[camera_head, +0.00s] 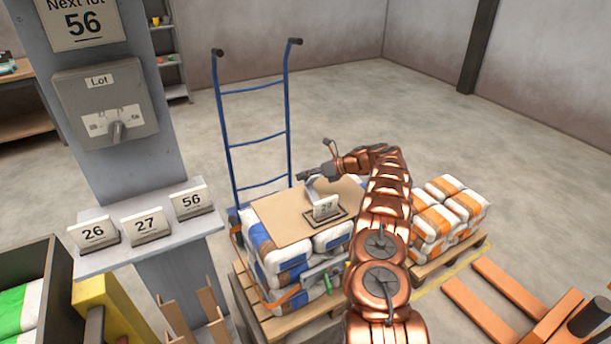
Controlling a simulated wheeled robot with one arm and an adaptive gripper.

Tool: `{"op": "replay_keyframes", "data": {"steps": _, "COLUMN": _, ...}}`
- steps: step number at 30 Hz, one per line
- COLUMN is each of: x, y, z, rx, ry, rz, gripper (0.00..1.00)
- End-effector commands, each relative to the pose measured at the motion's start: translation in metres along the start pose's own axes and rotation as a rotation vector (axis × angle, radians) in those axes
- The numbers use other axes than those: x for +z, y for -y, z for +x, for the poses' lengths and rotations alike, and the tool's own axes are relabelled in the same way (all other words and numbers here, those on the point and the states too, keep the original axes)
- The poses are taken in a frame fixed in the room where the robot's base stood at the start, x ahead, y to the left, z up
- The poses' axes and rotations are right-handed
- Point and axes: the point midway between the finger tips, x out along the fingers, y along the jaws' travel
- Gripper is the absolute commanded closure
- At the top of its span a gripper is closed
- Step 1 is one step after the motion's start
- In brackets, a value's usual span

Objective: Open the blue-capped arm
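My copper-coloured arm reaches over a stack of white bags with blue and orange patches (290,262). My dark gripper (304,177) is at the stack's far side, above a cardboard sheet (285,215); its fingers are too small to read. Just below it a pale curved piece stands by a number plate (326,207) on a dark-edged base. A grey metal bar with a green-tipped lever (328,284) and an orange curved piece (282,297) are at the stack's near side. I cannot make out a blue-capped arm; my arm hides part of the stack's right side.
A blue hand truck (256,141) stands behind the stack. A grey post carries a lot switch box (105,103) and a shelf with number plates (146,226). Orange-patched bags (447,213) lie on a pallet at right, near orange forks (500,295). The floor behind is clear.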

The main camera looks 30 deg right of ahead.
Motion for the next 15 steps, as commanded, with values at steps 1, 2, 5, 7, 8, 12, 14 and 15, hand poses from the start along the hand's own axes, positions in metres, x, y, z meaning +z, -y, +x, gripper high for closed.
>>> {"op": "replay_keyframes", "data": {"steps": 1, "x": -0.0177, "y": 0.0026, "z": 0.0049, "rx": 0.007, "ry": -0.021, "rz": 0.017, "gripper": 0.56}}
{"op": "replay_keyframes", "data": {"steps": 2, "x": -0.0179, "y": 0.0025, "z": 0.0051, "rx": 0.007, "ry": -0.021, "rz": 0.017, "gripper": 0.53}}
{"op": "replay_keyframes", "data": {"steps": 5, "x": -0.0183, "y": 0.0020, "z": 0.0055, "rx": 0.009, "ry": -0.022, "rz": 0.018, "gripper": 0.48}}
{"op": "replay_keyframes", "data": {"steps": 7, "x": -0.0182, "y": 0.0018, "z": 0.0056, "rx": 0.010, "ry": -0.022, "rz": 0.018, "gripper": 0.48}}
{"op": "replay_keyframes", "data": {"steps": 8, "x": -0.0182, "y": 0.0017, "z": 0.0057, "rx": 0.010, "ry": -0.022, "rz": 0.018, "gripper": 0.48}}
{"op": "replay_keyframes", "data": {"steps": 12, "x": -0.0177, "y": 0.0013, "z": 0.0057, "rx": 0.011, "ry": -0.022, "rz": 0.017, "gripper": 0.48}}
{"op": "replay_keyframes", "data": {"steps": 14, "x": -0.0174, "y": 0.0013, "z": 0.0050, "rx": 0.011, "ry": -0.022, "rz": 0.017, "gripper": 0.48}}
{"op": "replay_keyframes", "data": {"steps": 15, "x": -0.0171, "y": 0.0012, "z": 0.0035, "rx": 0.011, "ry": -0.022, "rz": 0.017, "gripper": 0.48}}
